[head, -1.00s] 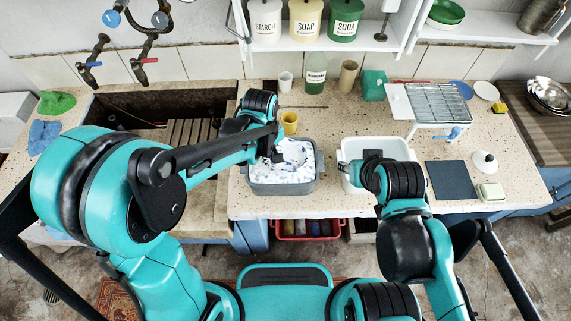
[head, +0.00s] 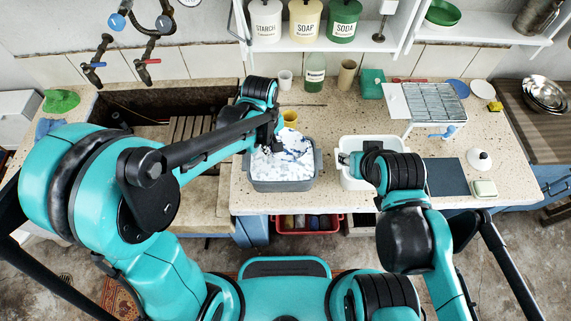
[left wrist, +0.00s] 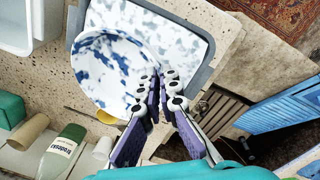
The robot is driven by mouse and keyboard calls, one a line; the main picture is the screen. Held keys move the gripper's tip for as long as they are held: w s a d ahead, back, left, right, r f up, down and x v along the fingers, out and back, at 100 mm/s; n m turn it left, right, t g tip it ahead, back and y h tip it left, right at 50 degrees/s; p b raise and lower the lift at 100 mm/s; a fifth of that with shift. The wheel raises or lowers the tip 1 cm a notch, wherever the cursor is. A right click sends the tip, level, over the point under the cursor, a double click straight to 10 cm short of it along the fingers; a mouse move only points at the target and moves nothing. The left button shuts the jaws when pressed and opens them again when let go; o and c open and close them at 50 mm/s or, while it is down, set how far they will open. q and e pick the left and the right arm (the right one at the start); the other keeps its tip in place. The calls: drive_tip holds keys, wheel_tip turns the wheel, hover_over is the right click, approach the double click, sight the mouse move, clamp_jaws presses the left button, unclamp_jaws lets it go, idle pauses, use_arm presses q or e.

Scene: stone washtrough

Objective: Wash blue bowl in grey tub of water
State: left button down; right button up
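In the head view, the grey tub (head: 284,186) stands on the counter with white, foamy water. My left gripper (head: 279,143) is over its back left part, and the bowl (head: 297,141) blends with the foam.
A yellow cup (head: 290,118) stands just behind the grey tub. A dish rack (head: 435,103), a dark mat (head: 446,177) and a soap block (head: 484,189) are at right. The stone trough (head: 150,108) is at left.

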idle(0.5)
use_arm(q)
wheel_tip(320, 180, up, 4)
drive_tip(key=p, duration=0.3)
drive_tip(key=shift+r, duration=0.1)
drive_tip(key=shift+s, duration=0.1)
idle(0.4)
